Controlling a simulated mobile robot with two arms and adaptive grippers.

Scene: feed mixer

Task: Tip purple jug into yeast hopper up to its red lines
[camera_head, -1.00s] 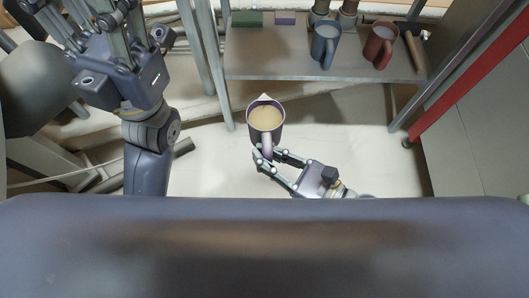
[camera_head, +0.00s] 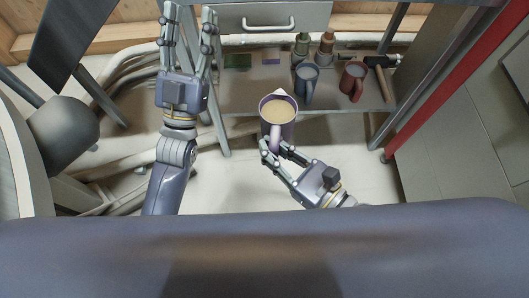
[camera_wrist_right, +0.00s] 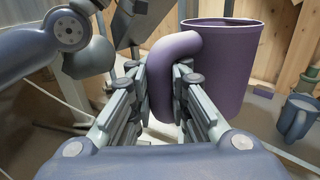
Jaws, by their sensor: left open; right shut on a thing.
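The purple jug (camera_head: 279,112) is full of a tan contents and stands upright in the air, its spout toward the shelf. My right gripper (camera_head: 272,150) is shut on its handle. In the right wrist view the purple jug (camera_wrist_right: 229,62) fills the upper middle, with its handle between the fingers of my right gripper (camera_wrist_right: 165,90). My left gripper (camera_head: 188,22) is open and empty, fingers pointing away, at the upper left of the head view. I cannot make out the yeast hopper or any red lines with certainty.
A grey shelf (camera_head: 345,98) beyond the jug holds a blue jug (camera_head: 306,80), a red jug (camera_head: 352,79), a hammer (camera_head: 379,68) and two bottles. A drawer with a handle (camera_head: 268,24) is above it. A red post (camera_head: 440,85) stands at right.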

